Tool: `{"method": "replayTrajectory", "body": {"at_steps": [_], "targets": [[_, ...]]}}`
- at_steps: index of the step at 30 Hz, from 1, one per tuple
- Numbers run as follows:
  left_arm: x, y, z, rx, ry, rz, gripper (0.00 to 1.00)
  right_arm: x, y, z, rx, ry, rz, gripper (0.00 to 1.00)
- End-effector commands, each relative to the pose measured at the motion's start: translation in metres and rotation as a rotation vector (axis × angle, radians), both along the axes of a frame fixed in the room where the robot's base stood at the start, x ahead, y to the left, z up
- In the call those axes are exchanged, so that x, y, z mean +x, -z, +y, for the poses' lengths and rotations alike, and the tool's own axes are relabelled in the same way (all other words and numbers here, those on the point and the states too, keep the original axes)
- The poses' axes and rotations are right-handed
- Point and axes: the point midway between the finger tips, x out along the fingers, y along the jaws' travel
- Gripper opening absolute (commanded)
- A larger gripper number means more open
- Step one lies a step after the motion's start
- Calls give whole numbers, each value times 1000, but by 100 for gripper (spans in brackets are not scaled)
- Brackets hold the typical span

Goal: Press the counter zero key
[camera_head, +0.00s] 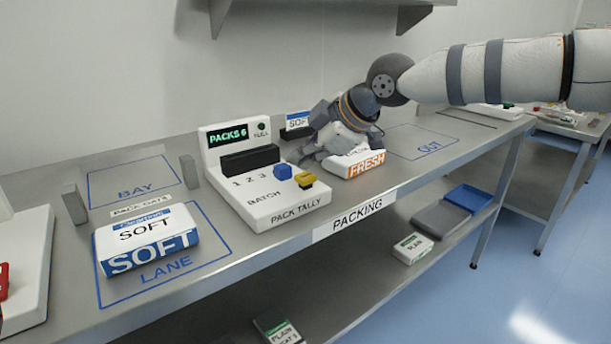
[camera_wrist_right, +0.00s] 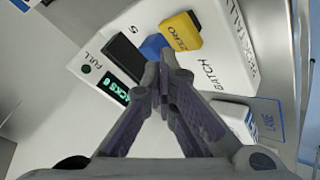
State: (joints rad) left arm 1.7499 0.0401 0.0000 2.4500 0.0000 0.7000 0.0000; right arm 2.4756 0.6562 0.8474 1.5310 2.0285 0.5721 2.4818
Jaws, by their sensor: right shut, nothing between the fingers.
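The white pack tally box (camera_head: 289,211) stands on the bench, its green display (camera_head: 228,136) reading PACKS 6. On its sloped top are a dark bar, a blue key (camera_head: 282,172) and a yellow key (camera_head: 305,180). In the right wrist view the yellow key (camera_wrist_right: 181,32) reads ZERO, beside the blue key (camera_wrist_right: 153,46). My right gripper (camera_head: 305,160) is shut and empty, close to the box's right side near the keys. In the right wrist view its fingertips (camera_wrist_right: 163,78) appear just short of the blue key; contact cannot be told. My left gripper is not in view.
A FRESH pack (camera_head: 357,165) lies right of the box, partly behind my right gripper. A SOFT pack (camera_head: 148,240) lies in the LANE outline at left, near two grey posts. The BAY (camera_head: 135,183) and OUT (camera_head: 425,143) outlines are empty. A lower shelf holds packs and trays.

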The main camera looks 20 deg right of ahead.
Motion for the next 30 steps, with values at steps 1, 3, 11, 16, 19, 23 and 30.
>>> {"method": "replayTrajectory", "body": {"at_steps": [1,3,11,16,19,23,30], "targets": [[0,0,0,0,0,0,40,0,0,0,0,0,0,0],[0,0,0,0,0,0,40,0,0,0,0,0,0,0],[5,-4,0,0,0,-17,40,0,6,0,-1,0,-2,0],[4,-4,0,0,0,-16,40,0,9,0,-1,-1,0,0],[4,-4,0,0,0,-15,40,0,9,0,0,0,0,0],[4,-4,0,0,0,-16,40,0,9,0,0,0,0,0],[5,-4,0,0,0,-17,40,0,12,0,0,1,-1,0]]}}
